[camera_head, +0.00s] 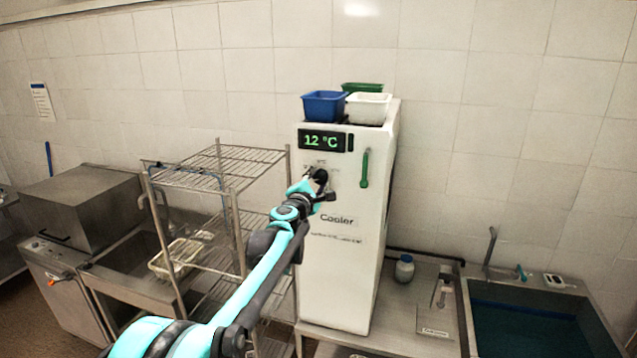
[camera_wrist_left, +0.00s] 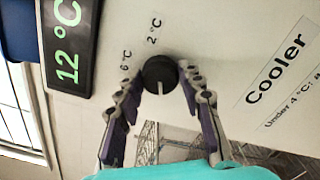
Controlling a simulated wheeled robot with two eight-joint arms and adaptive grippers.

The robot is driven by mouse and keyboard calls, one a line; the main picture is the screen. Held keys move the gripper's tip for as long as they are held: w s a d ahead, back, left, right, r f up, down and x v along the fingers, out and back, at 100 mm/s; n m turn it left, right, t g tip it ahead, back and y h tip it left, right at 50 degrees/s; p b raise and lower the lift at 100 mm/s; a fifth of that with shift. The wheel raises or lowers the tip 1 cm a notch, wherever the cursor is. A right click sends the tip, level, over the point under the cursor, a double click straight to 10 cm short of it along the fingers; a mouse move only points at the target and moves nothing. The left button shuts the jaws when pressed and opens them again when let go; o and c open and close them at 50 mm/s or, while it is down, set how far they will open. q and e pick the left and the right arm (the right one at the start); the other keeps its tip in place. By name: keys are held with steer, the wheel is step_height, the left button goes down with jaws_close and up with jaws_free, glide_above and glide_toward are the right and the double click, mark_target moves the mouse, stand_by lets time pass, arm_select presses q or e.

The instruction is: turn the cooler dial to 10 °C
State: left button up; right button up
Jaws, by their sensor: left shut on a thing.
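The white cooler (camera_head: 342,270) stands upright against the wall, with a green handle on its front. Its display (camera_head: 324,141) reads 12 °C, and the same display shows in the left wrist view (camera_wrist_left: 68,40). The black round dial (camera_wrist_left: 160,74) has a white pointer line, with 2 °C and 6 °C marks printed beside it. My left gripper (camera_head: 319,181) is at the dial, and in the left wrist view its two fingers (camera_wrist_left: 161,82) are on either side of the dial, shut on it. My right gripper is not in view.
Blue (camera_head: 325,106), white (camera_head: 368,108) and green (camera_head: 362,87) baskets sit on top of the cooler. A wire rack (camera_head: 222,160) stands close on the left.

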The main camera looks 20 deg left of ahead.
arm_select(q)
steer(key=shift+f+n, duration=0.15)
steer(key=shift+n, duration=0.45)
steer(key=o, duration=1.2)
steer(key=shift+s, duration=0.1)
steer(key=shift+c, duration=0.2)
steer(key=s, duration=1.2)
steer(key=shift+a, duration=0.25)
